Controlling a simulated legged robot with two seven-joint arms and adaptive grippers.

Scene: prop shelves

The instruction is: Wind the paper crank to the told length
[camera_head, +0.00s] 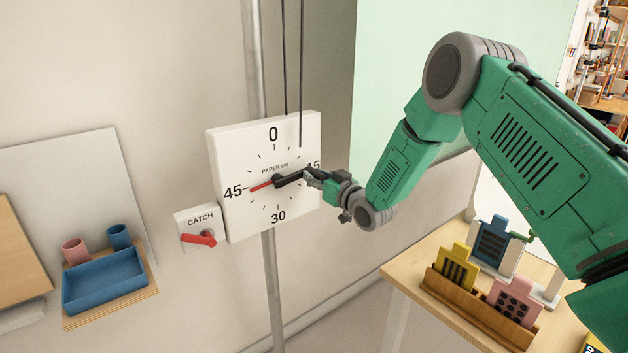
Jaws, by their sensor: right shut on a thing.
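The white dial box (240,205) labelled "PAPER cm" hangs on the wall with the marks 0, 15, 30 and 45. Its red pointer (261,187) points left, close to 45. The black crank (288,179) runs from the dial's centre to the right, toward the 15. My right gripper (312,176) is shut on the crank's outer end and partly covers the 15. The small white catch box (195,219) at the dial's lower left has a red lever (199,239) lying nearly level. My left gripper is not in view.
A blue tray (105,281) and two cups sit on a small wall shelf at left. A wooden table (412,268) at lower right bears a wooden rack (478,318) with coloured tags. A vertical pipe (272,290) runs behind the dial.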

